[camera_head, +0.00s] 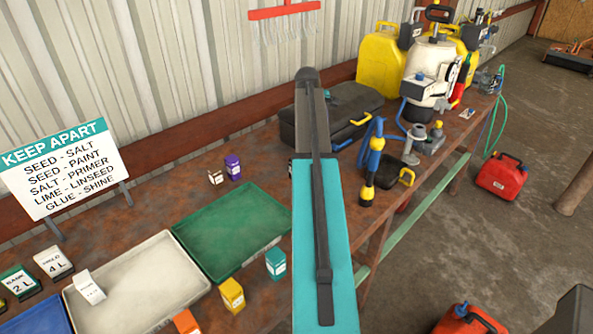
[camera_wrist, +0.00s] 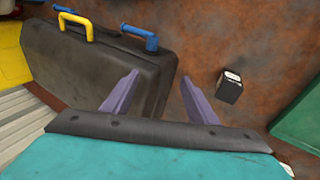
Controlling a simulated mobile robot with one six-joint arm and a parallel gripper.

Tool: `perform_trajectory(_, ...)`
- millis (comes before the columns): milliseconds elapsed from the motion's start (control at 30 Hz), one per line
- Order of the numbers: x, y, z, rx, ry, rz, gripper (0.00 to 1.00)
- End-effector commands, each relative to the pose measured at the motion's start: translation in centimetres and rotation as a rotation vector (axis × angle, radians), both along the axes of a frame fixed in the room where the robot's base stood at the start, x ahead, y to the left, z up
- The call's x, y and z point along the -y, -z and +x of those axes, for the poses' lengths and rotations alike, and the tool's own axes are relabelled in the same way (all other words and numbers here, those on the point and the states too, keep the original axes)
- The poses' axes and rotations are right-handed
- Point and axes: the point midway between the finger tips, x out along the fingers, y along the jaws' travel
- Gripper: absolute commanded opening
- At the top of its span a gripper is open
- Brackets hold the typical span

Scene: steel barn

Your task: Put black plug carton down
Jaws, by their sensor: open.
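The black plug carton (camera_wrist: 230,86), a small dark box with a white label, stands on the rusty brown bench top in the wrist view, between a dark case and a green tray. My gripper (camera_wrist: 158,98) is open, its two purple-grey fingers apart with nothing held between them. The carton is to the right of the right finger and apart from it. In the head view I cannot make out the carton, and my arm covers part of the bench; the gripper's fingers do not show there.
The dark case (camera_wrist: 95,65) fills the left of the wrist view; it also shows in the head view (camera_head: 345,108). The green tray (camera_head: 232,228) and white tray (camera_head: 140,285) lie to the left of my arm. Purple (camera_head: 233,168) and white (camera_head: 215,178) cartons stand behind the green tray.

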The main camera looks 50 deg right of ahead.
Motion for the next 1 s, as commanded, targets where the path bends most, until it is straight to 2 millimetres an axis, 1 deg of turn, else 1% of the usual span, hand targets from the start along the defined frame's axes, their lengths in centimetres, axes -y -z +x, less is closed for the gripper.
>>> perform_trajectory(33, -0.9, 0.3, 0.4, -0.003, 0.013, 0.048, 0.53)
perform_trajectory(133, -3.3, 0.6, 0.8, -0.018, 0.041, 0.156, 0.53)
perform_trajectory(300, -7.3, 0.4, 1.2, -0.052, 0.077, 0.32, 0.53)
perform_trajectory(433, -9.3, -0.1, 1.3, -0.074, 0.091, 0.402, 0.53)
perform_trajectory(500, -9.9, -0.2, 1.3, -0.082, 0.094, 0.425, 0.53)
perform_trajectory(600, -10.3, -0.4, 1.2, -0.087, 0.097, 0.439, 0.53)
perform_trajectory(1000, -10.3, -0.1, 1.1, -0.087, 0.098, 0.439, 0.53)
